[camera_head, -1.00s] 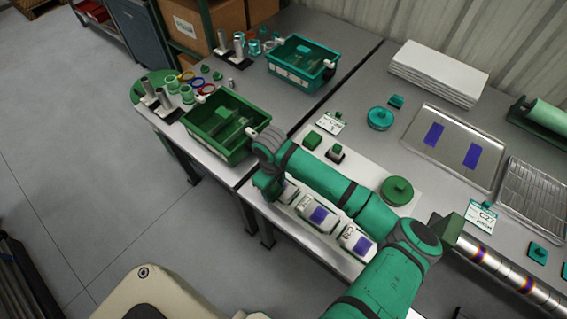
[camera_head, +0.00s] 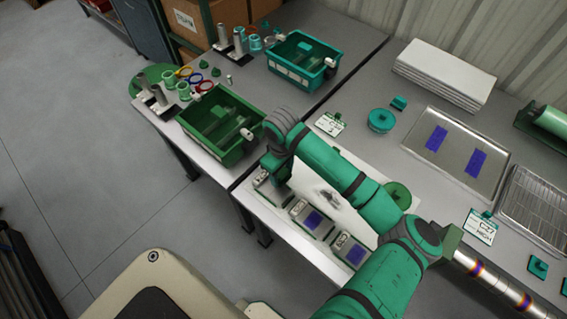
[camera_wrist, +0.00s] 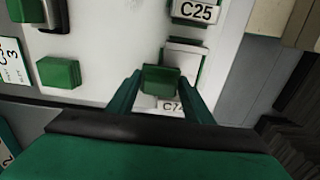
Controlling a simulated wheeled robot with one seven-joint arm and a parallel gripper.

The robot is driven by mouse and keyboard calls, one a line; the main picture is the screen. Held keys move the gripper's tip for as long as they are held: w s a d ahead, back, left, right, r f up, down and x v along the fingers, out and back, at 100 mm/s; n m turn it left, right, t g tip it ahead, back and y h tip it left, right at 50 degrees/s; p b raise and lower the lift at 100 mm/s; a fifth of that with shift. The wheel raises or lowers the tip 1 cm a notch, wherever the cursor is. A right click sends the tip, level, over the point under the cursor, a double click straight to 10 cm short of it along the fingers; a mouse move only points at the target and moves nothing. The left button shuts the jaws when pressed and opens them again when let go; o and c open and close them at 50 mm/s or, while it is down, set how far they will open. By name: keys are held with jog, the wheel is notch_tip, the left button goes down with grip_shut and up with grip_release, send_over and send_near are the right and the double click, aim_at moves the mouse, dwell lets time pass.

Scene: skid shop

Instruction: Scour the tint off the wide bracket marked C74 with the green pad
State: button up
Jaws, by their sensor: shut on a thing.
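The pad is over or just above a pale bracket (camera_wrist: 186,54) whose label (camera_wrist: 172,105), partly covered, reads "C7". No blue tint shows on the visible part of this bracket; whether the pad touches it I cannot tell. A bracket labelled C25 (camera_wrist: 195,11) is beside it. In the head view, brackets stand in a row, two with blue-purple patches (camera_head: 314,220) (camera_head: 355,254); their labels are unreadable there.
Another green block (camera_wrist: 58,74) lies on the white surface (camera_wrist: 110,50). A green bin (camera_head: 222,125) and a teal bin (camera_head: 303,62) stand at the back left. A metal tray (camera_head: 455,150) with two blue patches and a wire rack (camera_head: 538,205) are at the right.

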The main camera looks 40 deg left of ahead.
jog(key=shift+s+a+r, duration=0.1)
jog(key=shift+s+r, duration=0.1)
jog(key=shift+r, duration=2.4)
